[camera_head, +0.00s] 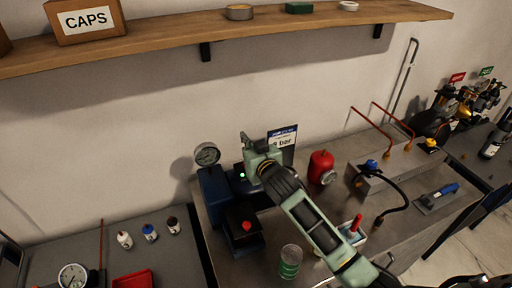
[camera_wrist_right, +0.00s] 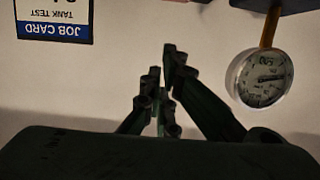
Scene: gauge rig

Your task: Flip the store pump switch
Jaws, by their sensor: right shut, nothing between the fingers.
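My right gripper (camera_head: 248,146) is shut and empty. It hangs over the back of the bench, above a blue pump unit (camera_head: 215,192) with a lit green lamp (camera_head: 242,175). In the right wrist view its closed fingers (camera_wrist_right: 166,85) point towards the wall, with nothing between them. A round dial gauge (camera_head: 207,154) stands left of the gripper; a gauge also shows at the right of the wrist view (camera_wrist_right: 260,78). I cannot make out a pump switch; the gripper and arm cover part of the unit. My left gripper is not in view.
A job card (camera_head: 283,137) stands behind the gripper. A red tank (camera_head: 320,167) is to its right and a dark box with a red knob (camera_head: 246,226) in front. A green-banded clear cup (camera_head: 290,262) stands near the arm. A wooden shelf (camera_head: 225,28) runs above.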

